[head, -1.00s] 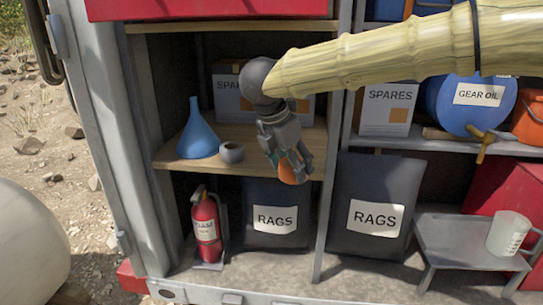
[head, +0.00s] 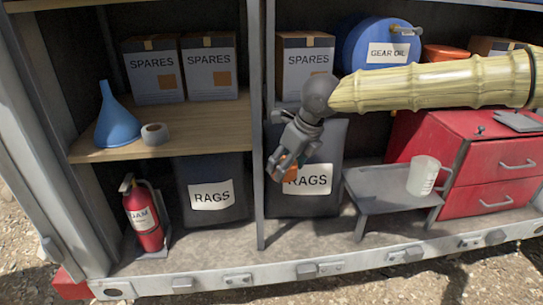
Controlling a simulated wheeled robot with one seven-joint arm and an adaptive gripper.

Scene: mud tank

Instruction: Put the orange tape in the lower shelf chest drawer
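The orange tape (head: 291,174) is a small orange patch between the fingers of my gripper (head: 283,168), mostly hidden by them. My gripper appears shut on it and points down and left, in front of the right-hand RAGS bin. The red chest (head: 440,142) stands on the lower level at the right. Its front shows an upper drawer (head: 490,170) and a lower drawer (head: 475,204), both with handles and both looking closed. My gripper is well to the left of the chest.
A grey step stool (head: 375,190) with a clear measuring jug (head: 423,176) stands left of the chest, partly before it. A grey upright (head: 262,170) divides the bays. A fire extinguisher (head: 143,215), blue funnel (head: 118,118) and grey tape roll (head: 155,134) are at the left.

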